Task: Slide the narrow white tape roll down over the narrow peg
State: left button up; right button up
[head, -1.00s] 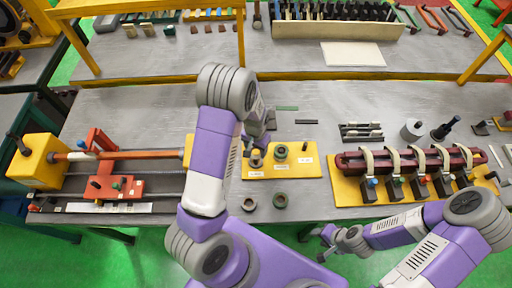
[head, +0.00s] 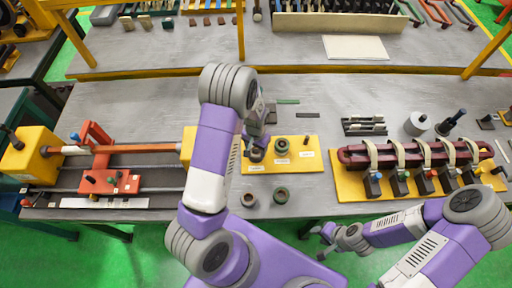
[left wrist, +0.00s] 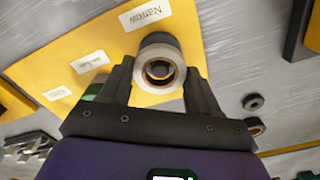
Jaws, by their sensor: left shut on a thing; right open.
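The narrow white tape roll (left wrist: 160,50) shows in the left wrist view, pale-sided with a dark hole. My left gripper (left wrist: 160,80) is shut on it, one finger on each side. The roll is over the yellow board (left wrist: 205,30), beside the "Narrow" label (left wrist: 145,13). In the head view my left gripper (head: 257,150) is at the board's left end, where the narrow peg is hidden. I cannot tell how far the roll is down around the peg. My right gripper (head: 335,238) is open and empty at the front, off the table.
A green-topped roll (head: 282,146) stands at the board's middle position. A red clamp fixture (head: 98,160) is at left, a dark red rack (head: 410,154) at right.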

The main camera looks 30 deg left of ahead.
pick_arm(q)
jog(key=o, duration=1.1)
notch_tip(320, 180, up, 8)
jog(key=shift+f, duration=0.2)
